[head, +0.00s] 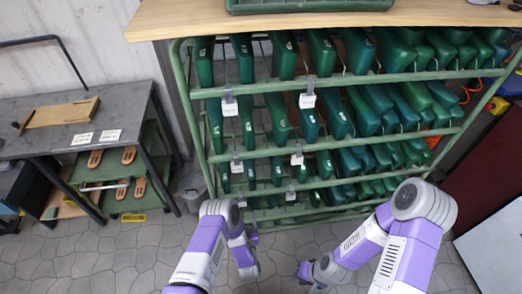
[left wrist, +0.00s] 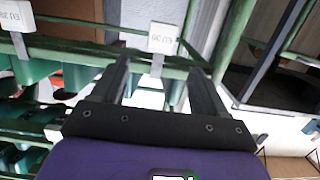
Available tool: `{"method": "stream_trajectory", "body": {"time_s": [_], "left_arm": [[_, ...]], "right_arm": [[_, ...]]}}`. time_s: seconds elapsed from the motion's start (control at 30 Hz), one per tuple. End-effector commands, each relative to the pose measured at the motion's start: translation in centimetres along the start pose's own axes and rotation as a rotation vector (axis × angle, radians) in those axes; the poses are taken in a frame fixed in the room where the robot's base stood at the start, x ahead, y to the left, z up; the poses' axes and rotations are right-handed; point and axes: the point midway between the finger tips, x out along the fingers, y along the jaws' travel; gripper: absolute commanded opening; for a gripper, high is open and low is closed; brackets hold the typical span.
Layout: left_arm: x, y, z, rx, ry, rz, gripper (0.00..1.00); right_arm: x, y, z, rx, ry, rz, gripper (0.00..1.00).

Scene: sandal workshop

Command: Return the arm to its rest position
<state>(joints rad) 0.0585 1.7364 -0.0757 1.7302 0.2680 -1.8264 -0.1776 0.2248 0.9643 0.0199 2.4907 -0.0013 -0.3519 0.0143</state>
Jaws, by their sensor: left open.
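My left arm comes in from the bottom left in the head view, bent at the elbow, with its forearm hanging in front of the rack. In the left wrist view my left gripper (left wrist: 162,85) is open, with its two dark fingers apart and no object held between them. A white size label (left wrist: 163,38) on the rack shows beyond the fingers. My right arm is bent low at the right in the head view.
A green rack (head: 190,110) full of green shoe lasts (head: 284,55) stands in front of both arms, under a wooden top (head: 180,18). A grey workbench (head: 40,150) with a wooden tray stands at the left.

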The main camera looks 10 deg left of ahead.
Motion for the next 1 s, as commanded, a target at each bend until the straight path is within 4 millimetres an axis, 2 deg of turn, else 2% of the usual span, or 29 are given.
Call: {"method": "stream_trajectory", "body": {"time_s": [0.13,0.2,0.27,0.37,0.47,0.6,0.7,0.8,0.9,1.0], "left_arm": [[0.3,-0.2,-0.5,-0.028,-0.110,0.020,0.73],[0.2,-0.3,-0.7,-0.056,-0.221,0.042,0.73],[-0.5,-0.3,-0.9,-0.083,-0.340,0.067,0.73],[-2.5,-0.3,-1.6,-0.131,-0.550,0.115,0.73],[-5.8,-0.4,-2.6,-0.171,-0.760,0.164,0.73],[-11.9,-0.7,-4.9,-0.210,-1.045,0.231,0.73],[-16.3,-1.1,-6.8,-0.222,-1.217,0.271,0.73],[-19.9,-1.6,-8.3,-0.223,-1.346,0.301,0.73],[-22.1,-1.9,-9.3,-0.222,-1.425,0.318,0.73],[-23.1,-2.1,-9.7,-0.220,-1.460,0.325,0.73]], "right_arm": [[-0.7,-0.2,0.0,0.000,0.000,0.000,0.23],[-1.3,-0.5,0.1,0.000,0.000,0.000,0.23],[-1.9,-0.7,0.1,0.000,0.000,0.000,0.23],[-2.8,-1.1,0.1,0.000,0.000,0.000,0.23],[-3.7,-1.4,0.2,0.000,0.000,0.000,0.23],[-4.9,-1.8,0.2,0.000,0.000,0.000,0.23],[-5.5,-2.1,0.2,0.000,0.000,0.000,0.23],[-6.0,-2.2,0.3,0.000,0.000,0.000,0.23],[-6.2,-2.3,0.3,0.000,0.000,0.000,0.23],[-6.2,-2.3,0.3,0.000,0.000,0.000,0.23]]}}
